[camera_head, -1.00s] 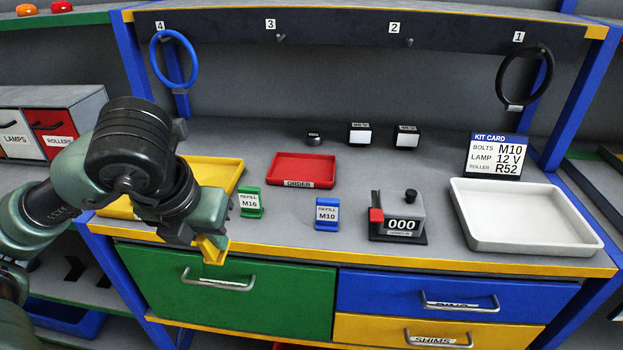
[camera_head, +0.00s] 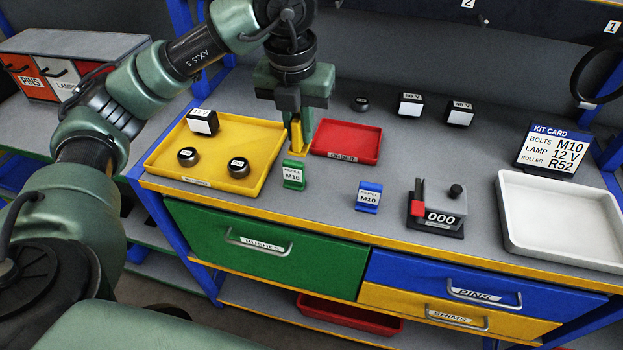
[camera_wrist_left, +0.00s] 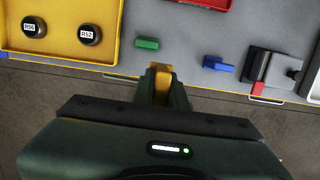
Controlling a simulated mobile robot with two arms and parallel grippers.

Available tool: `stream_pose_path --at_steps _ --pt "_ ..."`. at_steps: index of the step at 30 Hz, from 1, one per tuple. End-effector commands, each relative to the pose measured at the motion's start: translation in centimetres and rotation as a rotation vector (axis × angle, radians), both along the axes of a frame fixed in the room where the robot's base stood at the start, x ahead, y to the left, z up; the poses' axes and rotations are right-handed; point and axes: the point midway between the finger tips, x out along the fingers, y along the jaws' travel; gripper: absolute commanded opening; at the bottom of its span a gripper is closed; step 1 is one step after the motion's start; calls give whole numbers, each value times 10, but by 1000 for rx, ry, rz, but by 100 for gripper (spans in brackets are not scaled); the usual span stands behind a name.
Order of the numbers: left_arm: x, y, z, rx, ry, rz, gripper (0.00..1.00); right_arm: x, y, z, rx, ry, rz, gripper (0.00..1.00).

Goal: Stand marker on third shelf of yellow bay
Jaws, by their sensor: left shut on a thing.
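My left gripper (camera_head: 296,132) is shut on a small yellow marker (camera_head: 297,140), its lower part showing below the fingers. In the head view it appears between the yellow tray and the red tray, behind the green refill stand. The marker also shows between the fingers in the left wrist view (camera_wrist_left: 162,82), close to the counter's front edge in the picture. Its height above the counter is hard to tell. My right gripper is out of view. I cannot identify a yellow bay or its third shelf in these frames.
The yellow tray (camera_head: 165,165) holds a 12 V lamp box (camera_head: 203,122) and two round rollers. Nearby are a red tray (camera_head: 345,150), a green stand (camera_head: 293,175), a blue stand (camera_head: 368,196), a counter device (camera_head: 437,208) and a white tray (camera_head: 560,255). Drawers are shut below.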

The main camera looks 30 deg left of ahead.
Motion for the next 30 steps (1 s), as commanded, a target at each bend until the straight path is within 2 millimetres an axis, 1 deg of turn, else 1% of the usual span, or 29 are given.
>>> stream_pose_path --at_steps 1,6,9,12,15,20,27,30 --pt "-1 -1 -16 -2 8 -1 0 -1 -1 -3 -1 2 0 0" --pt "-2 -1 -53 -2 7 -1 0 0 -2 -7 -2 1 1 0" --pt "-2 0 -77 -1 8 1 0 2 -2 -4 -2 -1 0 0" --pt "-2 1 -97 1 5 2 0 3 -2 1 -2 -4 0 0" --pt "-1 1 -111 0 3 2 0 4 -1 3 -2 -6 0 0" --pt "0 0 -124 0 2 2 0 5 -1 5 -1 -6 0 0" --pt "-1 0 -157 0 2 1 0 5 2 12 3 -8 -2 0" --pt "0 0 -163 0 0 1 0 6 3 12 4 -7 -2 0"
